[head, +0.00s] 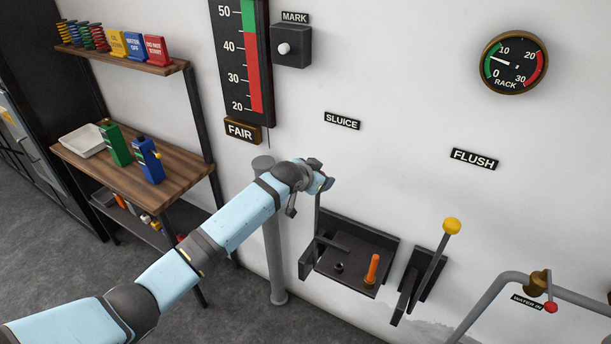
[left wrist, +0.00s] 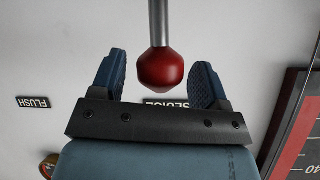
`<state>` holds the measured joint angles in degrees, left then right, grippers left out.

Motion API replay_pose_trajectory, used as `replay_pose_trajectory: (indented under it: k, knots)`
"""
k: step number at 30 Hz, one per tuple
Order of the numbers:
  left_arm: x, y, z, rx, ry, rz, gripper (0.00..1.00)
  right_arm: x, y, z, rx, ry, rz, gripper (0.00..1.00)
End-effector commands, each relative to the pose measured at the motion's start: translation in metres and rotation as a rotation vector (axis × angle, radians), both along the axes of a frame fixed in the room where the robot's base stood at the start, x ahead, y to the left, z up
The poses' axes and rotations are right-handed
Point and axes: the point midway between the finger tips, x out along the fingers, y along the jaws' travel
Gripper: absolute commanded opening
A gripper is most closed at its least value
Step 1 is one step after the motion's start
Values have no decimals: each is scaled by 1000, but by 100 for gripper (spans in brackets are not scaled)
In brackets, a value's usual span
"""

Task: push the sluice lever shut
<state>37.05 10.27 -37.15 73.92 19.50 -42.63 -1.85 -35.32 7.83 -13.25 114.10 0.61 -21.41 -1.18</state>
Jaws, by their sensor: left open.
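The sluice lever is a thin grey rod (head: 317,217) rising from a dark wall-mounted bracket (head: 385,246) below the SLUICE label (head: 342,121). It stands near upright; its top is hidden by my left gripper (head: 320,181) in the head view. In the left wrist view its red knob (left wrist: 160,68) hangs from the grey rod (left wrist: 158,22), between the two blue fingers of my left gripper (left wrist: 158,82). The fingers are open, with a gap on each side of the knob. An orange peg (head: 373,269) stands in the bracket. My right gripper is not in view.
The FLUSH lever with a yellow knob (head: 452,226) stands right of the bracket. A grey pipe (head: 272,230) rises left of it. A water pipe with a red-tipped valve (head: 550,307) is at lower right. A wooden shelf unit (head: 175,183) stands at left.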

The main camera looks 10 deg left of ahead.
Motion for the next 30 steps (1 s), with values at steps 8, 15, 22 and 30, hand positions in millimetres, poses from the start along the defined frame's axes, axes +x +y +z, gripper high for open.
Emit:
replay_pose_trajectory:
  k: [8,15,22,30]
  knots:
    - [-46,22,32,0,-4,-1,68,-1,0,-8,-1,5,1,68]
    - [-79,37,57,1,-3,-1,68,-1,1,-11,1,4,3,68]
    - [-90,41,66,1,-2,0,68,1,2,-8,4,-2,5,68]
    - [-91,41,66,1,-2,0,68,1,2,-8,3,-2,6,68]
